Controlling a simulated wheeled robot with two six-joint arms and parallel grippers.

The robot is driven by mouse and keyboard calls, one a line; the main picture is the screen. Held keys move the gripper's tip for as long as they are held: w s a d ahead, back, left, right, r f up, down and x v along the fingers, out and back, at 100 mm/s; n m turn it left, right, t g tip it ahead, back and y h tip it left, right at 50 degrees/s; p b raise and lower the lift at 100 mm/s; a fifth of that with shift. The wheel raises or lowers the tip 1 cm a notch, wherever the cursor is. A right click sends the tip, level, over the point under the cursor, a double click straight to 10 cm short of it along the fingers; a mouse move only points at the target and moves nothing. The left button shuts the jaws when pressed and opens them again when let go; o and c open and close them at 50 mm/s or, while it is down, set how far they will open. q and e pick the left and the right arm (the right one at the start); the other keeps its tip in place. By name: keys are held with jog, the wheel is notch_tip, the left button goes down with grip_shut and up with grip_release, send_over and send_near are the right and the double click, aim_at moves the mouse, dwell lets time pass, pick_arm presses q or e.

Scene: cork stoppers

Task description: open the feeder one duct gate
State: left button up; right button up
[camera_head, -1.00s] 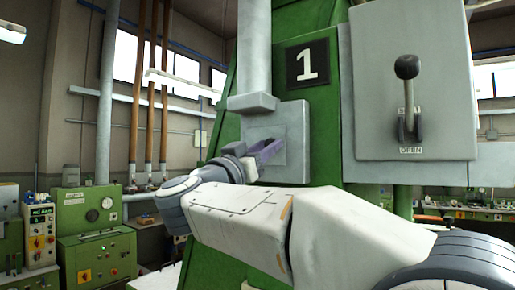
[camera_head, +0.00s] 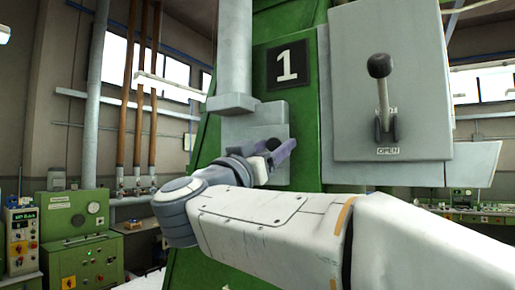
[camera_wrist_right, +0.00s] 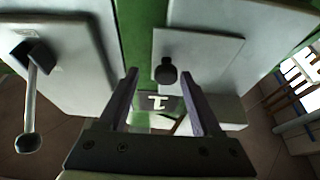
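The green feeder machine carries a black plate with a white 1 (camera_head: 287,64). Below the grey duct (camera_head: 234,50) is a grey plate (camera_head: 240,128); the right wrist view shows a dark knob (camera_wrist_right: 166,72) on such a plate. To the right, a grey box (camera_head: 350,60) holds a lever (camera_head: 382,95) with a dark ball, pointing up; a label below it reads OPEN. The lever also shows in the right wrist view (camera_wrist_right: 30,105). My right gripper (camera_head: 280,152) is in front of the grey plate. Its fingers (camera_wrist_right: 160,85) are apart and empty, the knob beyond their tips. My left gripper is out of view.
Green control cabinets (camera_head: 78,235) stand at the lower left, with vertical pipes (camera_head: 140,100) behind them. More equipment stands on a bench (camera_head: 465,205) at the far right. The space in front of the lever looks clear.

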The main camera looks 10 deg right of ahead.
jog(key=shift+w+a, duration=0.1)
jog(key=shift+a, duration=0.05)
jog(key=shift+s+a+f+b, duration=0.3)
jog(key=shift+s+f+b, duration=0.05)
jog(key=b+v, duration=0.4)
jog(key=v, duration=0.5)
jog(key=shift+a, duration=0.15)
jog(key=shift+s, duration=0.15)
